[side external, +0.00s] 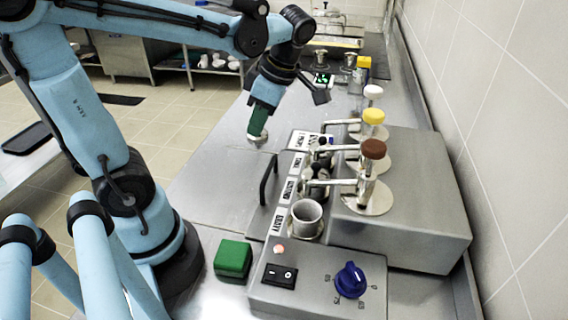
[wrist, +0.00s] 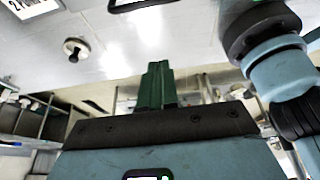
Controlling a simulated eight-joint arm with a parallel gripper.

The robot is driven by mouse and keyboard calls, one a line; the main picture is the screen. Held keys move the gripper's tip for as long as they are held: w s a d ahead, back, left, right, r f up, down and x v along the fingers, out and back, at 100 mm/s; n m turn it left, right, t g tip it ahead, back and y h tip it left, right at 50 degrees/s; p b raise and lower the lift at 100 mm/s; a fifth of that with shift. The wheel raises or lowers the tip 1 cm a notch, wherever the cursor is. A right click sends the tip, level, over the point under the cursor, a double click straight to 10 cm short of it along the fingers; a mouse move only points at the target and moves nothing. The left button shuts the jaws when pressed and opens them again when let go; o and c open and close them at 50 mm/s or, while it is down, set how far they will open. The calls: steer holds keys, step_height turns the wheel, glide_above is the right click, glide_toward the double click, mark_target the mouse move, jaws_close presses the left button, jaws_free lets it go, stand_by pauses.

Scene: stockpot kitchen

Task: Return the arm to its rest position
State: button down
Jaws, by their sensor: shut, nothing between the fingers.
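My arm is light blue with black joints and reaches in from the left in the side view. My gripper (side external: 259,118) has dark green fingers that point down above the steel counter (side external: 215,185). The fingers are shut with nothing between them. They also show closed together in the wrist view (wrist: 156,72). A small pale round piece with a dark knob (wrist: 75,48) lies on the counter, apart from the fingers in the wrist view. In the side view a pale round piece (side external: 257,138) shows right at the fingertips; I cannot tell whether they touch.
A grey dispenser machine (side external: 410,225) with brown (side external: 373,149), yellow (side external: 374,116) and white (side external: 373,90) caps stands right of my gripper. A metal cup (side external: 306,218) sits at its front. A green block (side external: 233,258) lies near my base. The counter's left middle is clear.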

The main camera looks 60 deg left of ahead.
steer(key=w+d+m+t+h, duration=0.1)
steer(key=m+t, duration=0.4)
steer(key=m, duration=0.8)
steer(key=w+d+f+m+t+h, duration=0.1)
steer(key=d+m+t, duration=0.4)
steer(key=m, duration=0.9)
steer(key=shift+w+d+f+h, duration=0.3)
steer(key=shift+w+d+h, duration=0.25)
steer(key=shift+w, duration=0.3)
